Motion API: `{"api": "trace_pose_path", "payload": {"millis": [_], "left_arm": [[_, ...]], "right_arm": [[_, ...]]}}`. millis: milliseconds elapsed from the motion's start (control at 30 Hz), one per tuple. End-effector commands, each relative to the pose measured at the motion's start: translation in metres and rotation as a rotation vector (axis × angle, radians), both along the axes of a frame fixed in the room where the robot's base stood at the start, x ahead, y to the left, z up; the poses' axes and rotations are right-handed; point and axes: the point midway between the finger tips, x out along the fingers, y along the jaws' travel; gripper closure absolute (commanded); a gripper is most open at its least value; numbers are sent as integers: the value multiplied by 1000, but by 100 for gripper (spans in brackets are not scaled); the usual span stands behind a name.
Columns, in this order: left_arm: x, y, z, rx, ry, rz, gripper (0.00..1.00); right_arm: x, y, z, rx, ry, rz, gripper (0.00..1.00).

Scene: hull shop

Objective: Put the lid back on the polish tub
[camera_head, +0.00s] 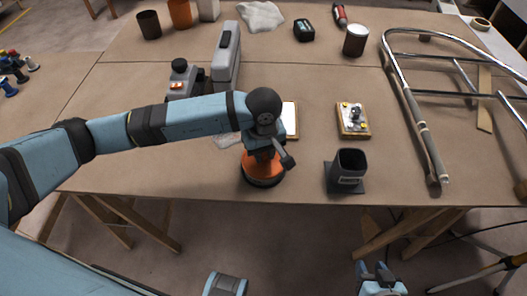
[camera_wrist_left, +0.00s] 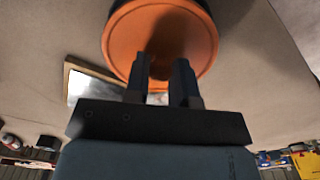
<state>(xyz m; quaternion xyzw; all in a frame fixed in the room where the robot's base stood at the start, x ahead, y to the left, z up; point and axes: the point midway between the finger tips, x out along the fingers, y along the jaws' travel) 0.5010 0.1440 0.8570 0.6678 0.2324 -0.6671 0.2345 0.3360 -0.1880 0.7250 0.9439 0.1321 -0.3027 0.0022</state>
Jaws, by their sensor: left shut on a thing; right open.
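The polish tub (camera_head: 264,182) shows as a dark round rim under the orange lid (camera_head: 254,166), near the table's front edge. The arm partly hides both. My left gripper (camera_head: 265,152) is above the lid. In the left wrist view its two fingers (camera_wrist_left: 160,86) are shut on the middle of the orange lid (camera_wrist_left: 188,35), whose dark rim curves behind. I cannot tell whether the lid is seated on the tub or just above it. My right gripper (camera_head: 377,275) is open and empty, low in front of the table.
A dark square cup on a base (camera_head: 348,170) stands right of the tub. Behind are a small board with fittings (camera_head: 353,118), a white framed panel (camera_head: 290,120) and a grey upright case (camera_head: 227,55). A chrome rail frame (camera_head: 405,95) fills the right side. The table's left front is clear.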

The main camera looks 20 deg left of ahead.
Motion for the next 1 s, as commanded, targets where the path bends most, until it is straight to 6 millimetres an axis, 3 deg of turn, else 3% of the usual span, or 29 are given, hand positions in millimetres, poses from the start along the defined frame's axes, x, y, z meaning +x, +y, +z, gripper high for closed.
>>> {"api": "trace_pose_path", "payload": {"millis": [433,467,567,600,767,900,1000], "left_arm": [[0,0,0,1,-1,0,99],[0,0,0,1,-1,0,74],[0,0,0,1,-1,0,51],[0,0,0,1,-1,0,47],[0,0,0,1,-1,0,47],[0,0,0,1,-1,0,21],[0,0,0,1,-1,0,21]], "right_arm": [[0,0,-1,1,1,-3,57],[0,0,-1,1,1,-5,57],[0,-1,-2,2,1,-6,57],[0,-1,-2,2,1,-7,57],[0,-1,-2,3,1,-7,57],[0,-1,-2,3,1,-7,57],[0,0,-2,3,1,-7,57]]}}
